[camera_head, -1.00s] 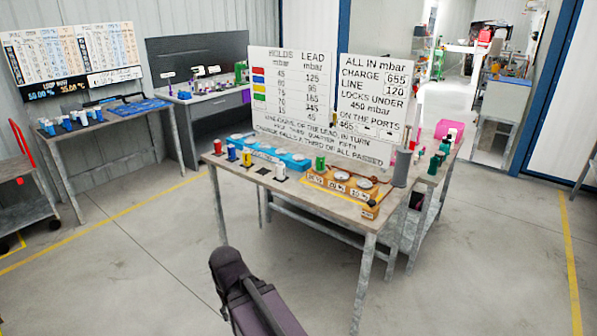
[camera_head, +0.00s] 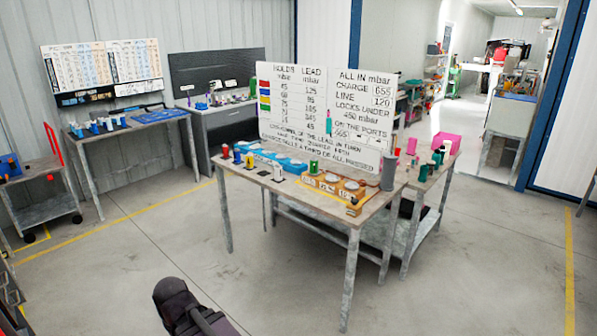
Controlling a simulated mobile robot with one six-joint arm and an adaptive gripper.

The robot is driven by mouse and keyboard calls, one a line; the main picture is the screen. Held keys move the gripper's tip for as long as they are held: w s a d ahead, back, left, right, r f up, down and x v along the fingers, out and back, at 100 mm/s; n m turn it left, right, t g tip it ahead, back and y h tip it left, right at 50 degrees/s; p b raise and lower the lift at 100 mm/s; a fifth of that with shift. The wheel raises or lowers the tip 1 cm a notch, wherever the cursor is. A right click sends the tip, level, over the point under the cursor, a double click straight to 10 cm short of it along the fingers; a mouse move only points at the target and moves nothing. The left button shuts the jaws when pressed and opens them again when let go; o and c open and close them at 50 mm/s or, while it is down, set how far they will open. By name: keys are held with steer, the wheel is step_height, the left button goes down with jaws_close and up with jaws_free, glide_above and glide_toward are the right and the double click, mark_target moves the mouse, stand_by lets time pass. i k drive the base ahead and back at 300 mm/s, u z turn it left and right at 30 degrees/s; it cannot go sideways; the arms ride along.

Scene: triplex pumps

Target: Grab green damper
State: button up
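A small green cylinder (camera_head: 313,167), the likely green damper, stands upright on the middle table (camera_head: 335,205), at the rear end of the orange tray. Several dark green cylinders (camera_head: 423,173) stand at the table's right side; which pieces are dampers is too small to tell. A dark rounded part of my arm shows at the bottom left, well in front of the table and apart from it. My gripper's fingers are not in view.
Small red, blue (camera_head: 237,156) and yellow (camera_head: 249,161) pieces stand along the table's left edge. A blue tray (camera_head: 262,158) and an orange tray (camera_head: 332,186) lie before white boards (camera_head: 318,115). A grey cylinder (camera_head: 388,173) stands right. Floor in front is clear.

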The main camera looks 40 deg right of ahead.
mark_target(313, 162)
steer(key=z, duration=0.05)
steer(key=i, duration=2.3)
steer(key=z, duration=0.6)
steer(key=i, duration=0.6)
steer(key=z, duration=0.75)
steer(key=i, duration=0.65)
steer(key=z, duration=0.35)
